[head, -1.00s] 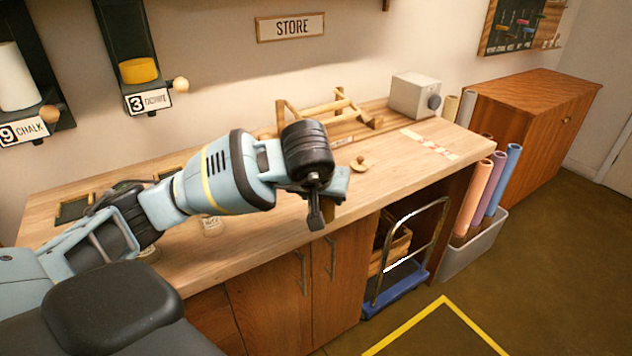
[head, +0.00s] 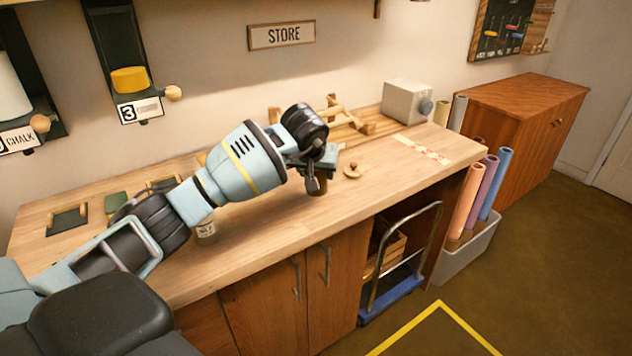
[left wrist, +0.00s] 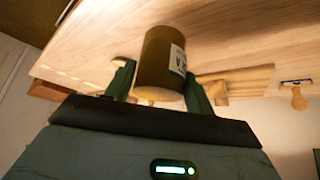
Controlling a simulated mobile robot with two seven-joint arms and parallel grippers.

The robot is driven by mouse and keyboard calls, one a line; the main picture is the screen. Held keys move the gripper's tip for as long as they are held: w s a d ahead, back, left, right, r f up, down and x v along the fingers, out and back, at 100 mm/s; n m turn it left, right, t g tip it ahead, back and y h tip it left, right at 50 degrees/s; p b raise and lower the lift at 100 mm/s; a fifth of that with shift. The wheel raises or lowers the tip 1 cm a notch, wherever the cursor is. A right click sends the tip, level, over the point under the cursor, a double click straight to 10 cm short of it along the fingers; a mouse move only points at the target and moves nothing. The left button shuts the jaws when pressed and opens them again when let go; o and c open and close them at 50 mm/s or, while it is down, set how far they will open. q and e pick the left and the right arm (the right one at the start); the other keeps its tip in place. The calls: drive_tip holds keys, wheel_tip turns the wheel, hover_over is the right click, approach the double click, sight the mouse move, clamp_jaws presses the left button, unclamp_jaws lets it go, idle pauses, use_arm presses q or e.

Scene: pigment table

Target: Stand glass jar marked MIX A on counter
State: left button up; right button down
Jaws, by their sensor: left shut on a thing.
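My left gripper (head: 318,168) is over the middle of the wooden counter (head: 400,178), shut on a brown jar (head: 316,188). In the left wrist view the jar (left wrist: 158,62) sits between the two green fingers (left wrist: 160,84). Its white label is turned edge-on, and I cannot read it as MIX A. The jar is close to the counter top, but I cannot tell if it touches. A second jar (head: 206,232) with a pale label stands on the counter below my left forearm, partly hidden. My right gripper is out of view.
A round wooden lid-like piece (head: 352,171) lies just right of the held jar. A wooden rack (head: 350,118) and a grey box (head: 408,101) stand behind. Small dark trays (head: 67,221) lie at the left. The counter's right part is mostly clear.

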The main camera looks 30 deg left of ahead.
use_arm(q)
drive_tip(key=shift+w+a+f, duration=0.15)
drive_tip(key=shift+w+f, duration=0.05)
drive_tip(key=shift+w, duration=0.05)
wheel_tip(320, 180, down, 3)
drive_tip(key=shift+f, duration=0.15)
drive_tip(key=o, duration=1.2)
